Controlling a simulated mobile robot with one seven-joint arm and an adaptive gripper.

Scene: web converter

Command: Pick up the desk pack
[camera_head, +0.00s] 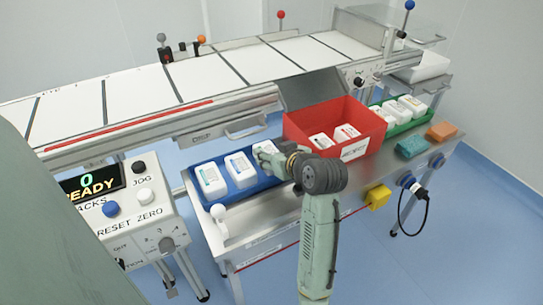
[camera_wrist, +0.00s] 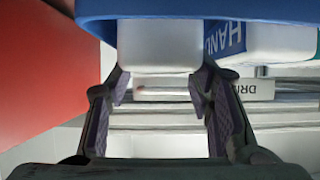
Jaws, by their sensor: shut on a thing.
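Several white packs sit in a blue tray (camera_head: 238,197) on the steel bench. My gripper (camera_head: 277,160) is at the right end of this tray, at the rightmost white pack (camera_head: 262,147). In the wrist view the fingers (camera_wrist: 162,88) are shut on the sides of this white pack (camera_wrist: 160,45). The pack still appears to be at the blue tray; whether it is lifted at all I cannot tell. Two other white packs, a left one (camera_head: 209,181) and a middle one (camera_head: 240,169), stand beside it.
A red reject bin (camera_head: 372,125) with white packs stands just right of my gripper. Beyond it are a green tray (camera_head: 423,122) with packs, a teal block (camera_head: 411,146) and an orange block (camera_head: 441,131). A conveyor (camera_head: 200,80) runs behind. A control panel (camera_head: 140,215) stands left.

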